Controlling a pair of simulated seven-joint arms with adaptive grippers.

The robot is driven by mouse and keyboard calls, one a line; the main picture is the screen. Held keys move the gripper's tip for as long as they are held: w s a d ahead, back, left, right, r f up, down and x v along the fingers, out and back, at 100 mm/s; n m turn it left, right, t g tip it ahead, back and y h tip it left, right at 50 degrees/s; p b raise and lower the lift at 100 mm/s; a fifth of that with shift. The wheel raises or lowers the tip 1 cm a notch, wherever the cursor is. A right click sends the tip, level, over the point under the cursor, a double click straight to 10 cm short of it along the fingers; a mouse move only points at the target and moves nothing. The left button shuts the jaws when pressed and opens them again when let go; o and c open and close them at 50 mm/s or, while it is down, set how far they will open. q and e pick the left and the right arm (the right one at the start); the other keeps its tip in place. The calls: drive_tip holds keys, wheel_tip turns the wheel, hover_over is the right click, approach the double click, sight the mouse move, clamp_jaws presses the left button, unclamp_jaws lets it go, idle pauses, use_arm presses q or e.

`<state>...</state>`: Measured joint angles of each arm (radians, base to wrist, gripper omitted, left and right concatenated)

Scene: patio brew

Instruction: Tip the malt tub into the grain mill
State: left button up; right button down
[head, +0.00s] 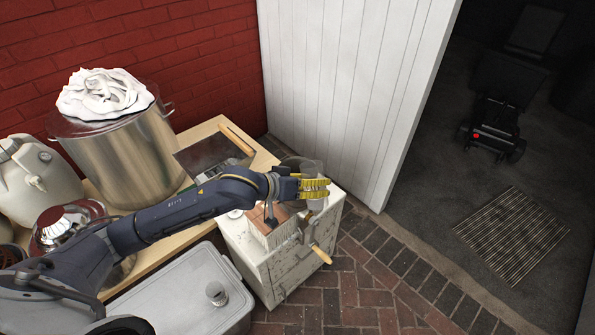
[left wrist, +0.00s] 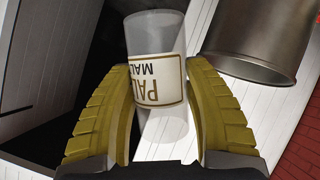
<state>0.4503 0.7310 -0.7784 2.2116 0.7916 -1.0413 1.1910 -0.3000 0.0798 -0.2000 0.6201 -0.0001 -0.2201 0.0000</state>
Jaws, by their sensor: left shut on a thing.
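The malt tub (left wrist: 155,45) is a clear tub with a white "PALE MALT" label, seen between my left fingers in the left wrist view, with its lettering upside down there. My left gripper (head: 315,188) is shut on it, its yellow fingers reaching right above the white cabinet in the head view. Part of the tub (head: 312,166) shows behind the fingers. I cannot make out grain inside it. The grain mill is mostly hidden by the gripper in the head view; a wooden crank handle (head: 321,255) sticks out at the cabinet's front. My right gripper is not in view.
A metal cylinder (left wrist: 250,45) stands close to the tub in the left wrist view. The white cabinet (head: 250,265) is beside the wooden table (head: 160,235). A large steel pot (head: 135,150) stands behind my left arm. A white plank wall (head: 335,80) is behind the gripper.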

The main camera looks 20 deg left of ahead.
sight(316, 208)
use_arm(q)
drive_tip(key=shift+s+d+f+m+t, duration=0.15)
drive_tip(key=shift+f, duration=0.3)
drive_tip(key=shift+s+d+f+m+t, duration=0.1)
drive_tip(key=shift+s+f+m+t, duration=0.05)
drive_tip(key=shift+f, duration=0.25)
drive_tip(key=shift+s+d+f+m+t+y, duration=0.2)
drive_tip(key=shift+f+m+t+y, duration=0.1)
drive_tip(key=shift+f+m, duration=0.1)
drive_tip(key=shift+s+d+f+m+t+y, duration=0.15)
drive_tip(key=shift+s+f+m+t+y, duration=0.05)
drive_tip(key=shift+f+m+t, duration=0.15)
drive_tip(key=shift+m+t+y, duration=0.3)
drive_tip(key=shift+m+t, duration=0.15)
drive_tip(key=shift+s+d+f, duration=0.1)
drive_tip(key=shift+f, duration=1.05)
drive_tip(key=shift+s+d+f, duration=0.1)
drive_tip(key=shift+f, duration=1.05)
